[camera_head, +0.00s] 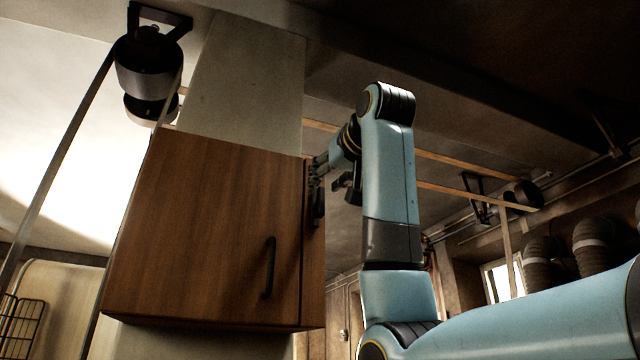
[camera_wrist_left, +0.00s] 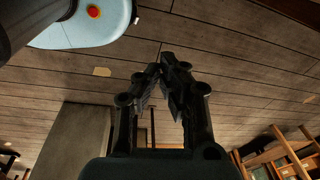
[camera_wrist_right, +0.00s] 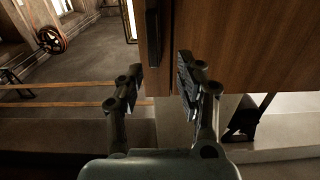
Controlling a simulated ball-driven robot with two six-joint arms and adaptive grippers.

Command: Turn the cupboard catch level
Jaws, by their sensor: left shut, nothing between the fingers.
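The wooden cupboard (camera_head: 200,230) hangs at the centre left in the head view. A dark catch (camera_head: 317,206) stands roughly upright on the narrow strip at its right edge, partly hidden by my gripper. In the right wrist view the catch looks like a dark upright bar (camera_wrist_right: 153,35) just beyond the fingertips. My right gripper (camera_head: 334,178) is at the cupboard's right edge by the catch. Its fingers are open, with a clear gap between the fingertips (camera_wrist_right: 160,82); contact with the catch cannot be told. My left gripper (camera_wrist_left: 168,75) is shut and empty, away from the cupboard.
The cupboard door has a black curved handle (camera_head: 269,268). A dark pulley (camera_head: 150,65) with a belt hangs at the upper left. Belts run behind the cupboard to another pulley (camera_head: 522,194) at the right. Ribbed dark hoses (camera_head: 590,240) stand at the far right.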

